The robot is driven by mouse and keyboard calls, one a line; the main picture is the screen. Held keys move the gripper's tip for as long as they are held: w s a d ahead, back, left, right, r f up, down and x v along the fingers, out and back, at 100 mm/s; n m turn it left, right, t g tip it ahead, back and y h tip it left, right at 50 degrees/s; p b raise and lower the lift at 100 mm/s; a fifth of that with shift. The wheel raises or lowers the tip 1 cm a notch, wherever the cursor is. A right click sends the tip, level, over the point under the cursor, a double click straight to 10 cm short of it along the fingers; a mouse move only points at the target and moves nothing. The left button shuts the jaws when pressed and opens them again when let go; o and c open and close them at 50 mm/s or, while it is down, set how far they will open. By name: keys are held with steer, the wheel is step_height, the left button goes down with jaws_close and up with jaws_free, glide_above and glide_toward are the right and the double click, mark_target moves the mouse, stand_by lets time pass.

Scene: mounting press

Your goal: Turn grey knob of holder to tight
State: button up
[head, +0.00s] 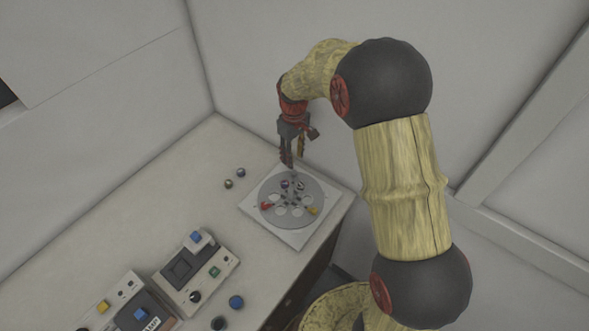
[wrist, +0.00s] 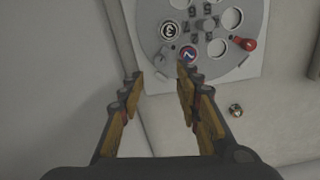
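The holder is a round grey disc (head: 304,222) with several holes, on a white square plate (head: 297,243); the disc also shows at the top of the wrist view (wrist: 226,62). Small grey knobs stand around its middle, one of them in the wrist view (wrist: 208,24). A further grey knob-like part (wrist: 168,54) shows at the disc's edge near my fingertips; I cannot tell which knob is the holder's or how tight it is. My gripper (wrist: 159,76) is open and empty, pointing down above the disc's far edge in the head view (head: 287,162).
Round pieces marked 3 (wrist: 170,31) and 2 (wrist: 188,54) sit on the disc, with a red knob (wrist: 248,43) at its rim. Two small balls (head: 228,184) lie left of the plate. Two machines (head: 196,272) stand at front left. Walls close the back.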

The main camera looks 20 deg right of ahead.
mark_target(294, 172)
steer(key=shift+f+n, duration=0.1)
steer(key=shift+n, duration=0.5)
steer(key=shift+f, duration=0.35)
step_height(294, 172, down, 7)
steer(key=shift+b, duration=0.8)
steer(key=shift+c, duration=0.4)
steer(key=c, duration=0.7)
jaws_close()
